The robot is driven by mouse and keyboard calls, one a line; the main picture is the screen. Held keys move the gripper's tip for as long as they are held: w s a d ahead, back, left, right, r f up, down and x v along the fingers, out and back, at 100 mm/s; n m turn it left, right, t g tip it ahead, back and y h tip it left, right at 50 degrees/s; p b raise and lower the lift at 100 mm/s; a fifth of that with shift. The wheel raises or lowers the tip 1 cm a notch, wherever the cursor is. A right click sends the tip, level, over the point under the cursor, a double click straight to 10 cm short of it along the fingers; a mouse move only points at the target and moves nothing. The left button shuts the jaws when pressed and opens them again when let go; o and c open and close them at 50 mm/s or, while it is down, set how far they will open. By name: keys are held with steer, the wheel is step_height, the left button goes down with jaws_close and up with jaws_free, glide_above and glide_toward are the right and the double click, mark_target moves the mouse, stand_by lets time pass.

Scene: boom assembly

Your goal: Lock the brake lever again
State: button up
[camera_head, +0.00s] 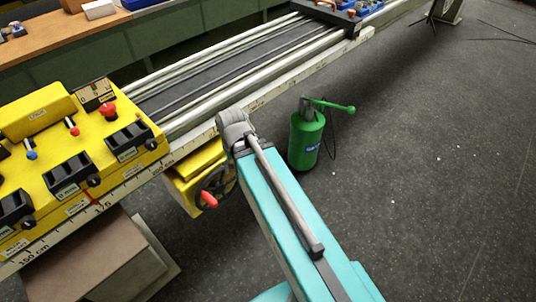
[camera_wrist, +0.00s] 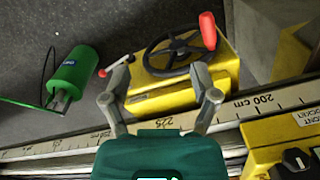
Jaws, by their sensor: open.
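In the wrist view, a yellow carriage box (camera_wrist: 228,64) carries a black handwheel (camera_wrist: 172,52) with a large red crank handle (camera_wrist: 207,31). A small red knob (camera_wrist: 102,73), which looks like the brake lever's end, shows just left of my left fingertip; the finger hides much of its stem. My gripper (camera_wrist: 160,70) is open and empty, its two grey fingers spread over the box below the wheel. Whether a finger touches the lever I cannot tell. In the head view, my arm partly covers the box (camera_head: 187,190), and my gripper is hidden; the crank handle (camera_head: 208,200) shows.
A green canister (camera_head: 305,140) with a side handle stands on the floor right of the box. A scaled rail (camera_head: 200,130) runs above the box. A yellow control panel (camera_head: 75,150) with knobs and switches is at left. The dark floor at right is mostly clear.

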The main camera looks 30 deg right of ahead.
steer(key=w+d+f+t+y+b, duration=0.35)
steer(key=w+d+f+b, duration=0.2)
steer(key=f+b, duration=0.7)
steer(key=w+d+f+t+y+b, duration=0.2)
steer(key=w+d+f+y+b, duration=0.35)
steer(key=f+b, duration=0.75)
steer(key=w+d+f+m+t+b, duration=0.1)
steer(key=d+f+t+b, duration=0.2)
steer(key=d+b, duration=0.7)
steer(key=w+d+f+m+t+b, duration=0.1)
steer(key=d+f+t+b, duration=0.3)
steer(key=b, duration=1.1)
steer(key=w+d+t, duration=0.1)
steer(key=d+t, duration=0.2)
steer(key=d, duration=0.3)
steer(key=shift+d, duration=0.2)
steer(key=shift+w+a+f, duration=0.1)
steer(key=shift+w, duration=0.05)
steer(key=shift+x, duration=6.8)
steer(key=shift+a, duration=0.1)
